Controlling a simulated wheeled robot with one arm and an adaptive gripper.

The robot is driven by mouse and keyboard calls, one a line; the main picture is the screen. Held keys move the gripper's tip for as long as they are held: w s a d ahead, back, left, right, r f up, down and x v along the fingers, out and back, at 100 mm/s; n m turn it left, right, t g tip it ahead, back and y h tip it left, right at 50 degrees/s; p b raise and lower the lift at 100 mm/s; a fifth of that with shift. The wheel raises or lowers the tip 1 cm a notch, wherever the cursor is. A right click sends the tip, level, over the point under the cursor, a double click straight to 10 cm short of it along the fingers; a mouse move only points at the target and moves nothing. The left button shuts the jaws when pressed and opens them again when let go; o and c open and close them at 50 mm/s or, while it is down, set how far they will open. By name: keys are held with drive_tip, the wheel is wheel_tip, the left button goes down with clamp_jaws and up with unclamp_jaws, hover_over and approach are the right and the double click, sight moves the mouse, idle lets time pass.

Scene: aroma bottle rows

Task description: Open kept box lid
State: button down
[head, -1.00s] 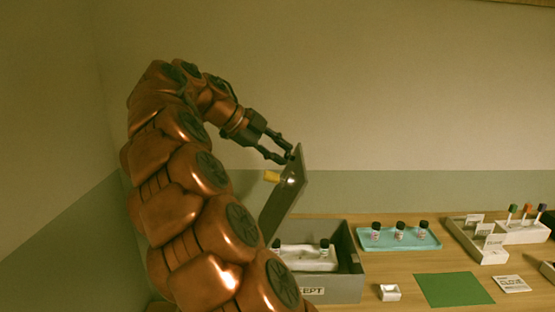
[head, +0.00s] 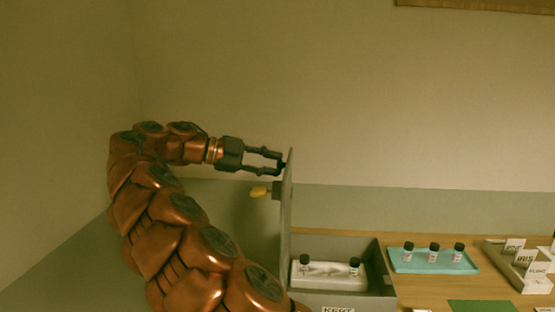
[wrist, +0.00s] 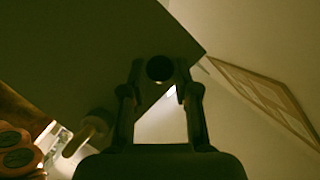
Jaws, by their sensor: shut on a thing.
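The grey kept box (head: 322,301) stands open on the table, its label partly cut off by the head view's bottom edge. Its lid (head: 288,205) stands nearly upright at the box's left side, seen almost edge-on. A yellow-tipped fitting (head: 262,191) juts left from the lid. My gripper (head: 280,163) reaches the lid near its top from the left. In the wrist view my gripper (wrist: 160,85) is shut on a dark round knob (wrist: 160,68) against the lid's dark panel (wrist: 90,50). The exact finger contact is dim.
Inside the box a white holder (head: 325,269) carries two dark-capped bottles. A teal tray (head: 433,266) with three bottles stands to the right. The wall space above the box is clear.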

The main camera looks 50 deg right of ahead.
drive_tip(key=shift+w+a+f, duration=0.15)
drive_tip(key=shift+w+a, duration=0.1)
drive_tip(key=shift+w, duration=0.25)
drive_tip(key=c, duration=0.8)
unclamp_jaws()
drive_tip(key=shift+c, duration=0.2)
